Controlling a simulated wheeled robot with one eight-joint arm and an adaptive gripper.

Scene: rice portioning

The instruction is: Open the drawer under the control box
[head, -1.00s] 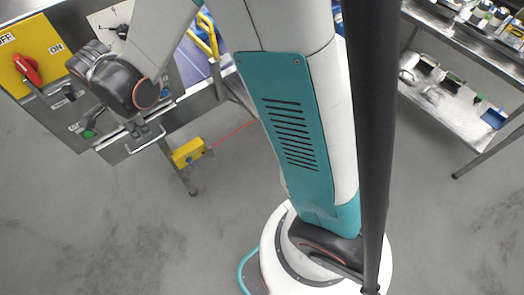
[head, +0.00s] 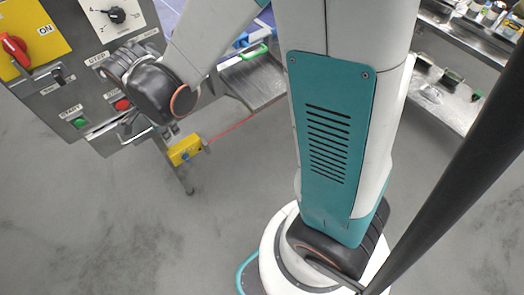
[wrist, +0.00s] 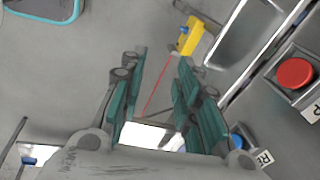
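The grey control box (head: 50,88) is at the upper left of the head view, with a yellow ON panel, a black dial, a green button and a red button. A bright metal edge (head: 103,129) shows along its underside. In the wrist view, a metal rim around a shallow recess (wrist: 250,35) looks like the drawer; how far out it stands I cannot tell. In the head view, my wrist partly hides the box's lower right corner.
The red button (wrist: 295,73) is close on the right in the wrist view. A small yellow box (head: 186,149) with a red line stands low beyond the control box. A metal shelf (head: 440,105) with items is at the right. The grey floor is clear.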

